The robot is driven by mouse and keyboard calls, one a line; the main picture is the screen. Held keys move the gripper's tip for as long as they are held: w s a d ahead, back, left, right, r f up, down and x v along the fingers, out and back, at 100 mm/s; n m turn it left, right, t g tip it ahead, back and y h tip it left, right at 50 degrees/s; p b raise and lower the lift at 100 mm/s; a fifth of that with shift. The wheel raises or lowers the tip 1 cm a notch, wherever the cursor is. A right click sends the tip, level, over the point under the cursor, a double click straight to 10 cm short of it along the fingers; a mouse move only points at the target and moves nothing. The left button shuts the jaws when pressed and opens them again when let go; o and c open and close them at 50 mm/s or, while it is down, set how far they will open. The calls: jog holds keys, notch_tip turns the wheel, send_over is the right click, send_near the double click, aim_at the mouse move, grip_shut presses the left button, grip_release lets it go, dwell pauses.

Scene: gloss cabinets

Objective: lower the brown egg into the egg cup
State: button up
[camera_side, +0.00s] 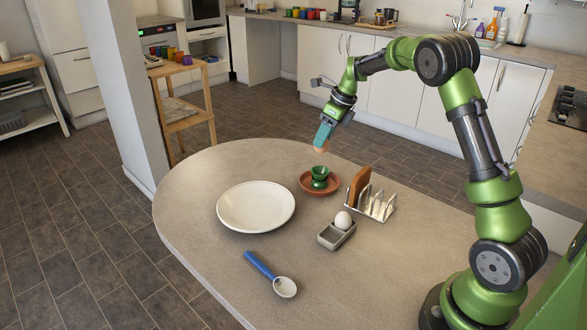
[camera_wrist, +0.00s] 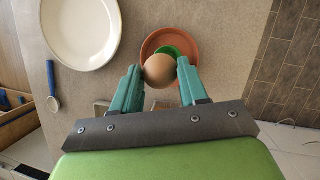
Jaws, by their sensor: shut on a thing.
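The brown egg (camera_wrist: 159,70) is between the two teal fingers of my gripper (camera_wrist: 160,77) in the wrist view. In the side view my gripper (camera_side: 321,147) holds it in the air, with the egg's lower end just showing. The green egg cup (camera_side: 319,177) stands upright on a terracotta saucer (camera_side: 305,188), below the egg and apart from it. In the wrist view the egg covers most of the egg cup (camera_wrist: 168,50), and part of the saucer (camera_wrist: 150,46) shows around it.
A white plate (camera_side: 256,206) lies left of the saucer. A toast rack (camera_side: 377,205) with brown toast (camera_side: 358,187) stands close on the right. A grey holder (camera_side: 337,236) with a white egg (camera_side: 343,220) and a blue-handled spoon (camera_side: 270,273) are nearer the front.

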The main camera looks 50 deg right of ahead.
aim_at(323, 151)
jog(key=shift+f, duration=2.55)
jog(key=shift+f, duration=1.55)
jog(key=o, duration=0.8)
